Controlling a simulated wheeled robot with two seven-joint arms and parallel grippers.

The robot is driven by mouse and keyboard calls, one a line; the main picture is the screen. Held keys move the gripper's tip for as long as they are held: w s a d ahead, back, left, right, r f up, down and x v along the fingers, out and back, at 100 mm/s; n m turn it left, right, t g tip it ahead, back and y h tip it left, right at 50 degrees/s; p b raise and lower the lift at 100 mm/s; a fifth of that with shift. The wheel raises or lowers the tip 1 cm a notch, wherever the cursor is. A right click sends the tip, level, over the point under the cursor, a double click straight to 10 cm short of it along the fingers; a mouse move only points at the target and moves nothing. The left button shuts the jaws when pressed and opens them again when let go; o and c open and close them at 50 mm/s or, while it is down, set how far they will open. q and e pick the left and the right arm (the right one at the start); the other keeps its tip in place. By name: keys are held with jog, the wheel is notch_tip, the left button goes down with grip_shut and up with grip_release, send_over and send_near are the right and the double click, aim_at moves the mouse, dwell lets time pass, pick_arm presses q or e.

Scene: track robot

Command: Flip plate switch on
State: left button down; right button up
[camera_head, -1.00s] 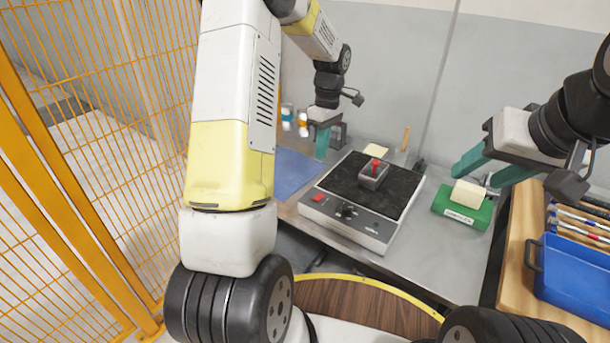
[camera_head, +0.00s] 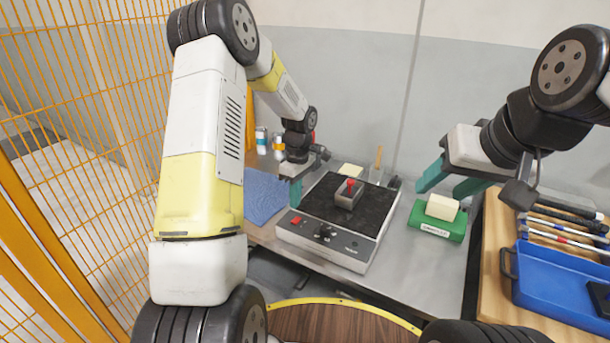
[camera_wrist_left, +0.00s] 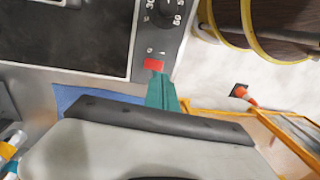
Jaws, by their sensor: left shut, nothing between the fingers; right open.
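The plate device (camera_head: 335,240) is a grey box with a black speckled top, a dark knob and a red switch (camera_head: 296,220) at the left of its front panel. The red switch also shows in the left wrist view (camera_wrist_left: 154,65). My left gripper (camera_head: 295,196) is shut and empty, its teal fingers pointing down by the device's left edge. In the left wrist view its fingertips (camera_wrist_left: 157,78) are right beside the red switch; whether they touch it I cannot tell. My right gripper (camera_head: 448,186) is open and empty, above and behind the green block.
A grey box with a red knob (camera_head: 349,194) stands on the plate. A green holder (camera_head: 437,222) with a cream block is to the right. A blue cloth (camera_head: 263,196) lies left, a blue tray (camera_head: 560,280) far right. Orange mesh fencing (camera_head: 90,120) stands left.

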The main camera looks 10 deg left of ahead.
aim_at(294, 222)
pick_arm(q)
jog(key=shift+s+a+f, duration=0.1)
jog(key=shift+s+f, duration=0.05)
jog(key=shift+f, duration=1.15)
jog(key=shift+s+f, duration=0.15)
jog(key=shift+f, duration=1.15)
jog(key=shift+s+f, duration=0.2)
jog(key=shift+f, duration=0.1)
jog(key=shift+w, duration=0.1)
jog(key=shift+w+d+r, duration=0.15)
jog(key=shift+w+d, duration=0.15)
jog(key=shift+w, duration=0.45)
jog(key=shift+r, duration=0.15)
notch_tip(294, 222, up, 14)
jog(key=w, duration=0.1)
jog(key=shift+w+d+f, duration=0.2)
jog(key=shift+w+d, duration=0.1)
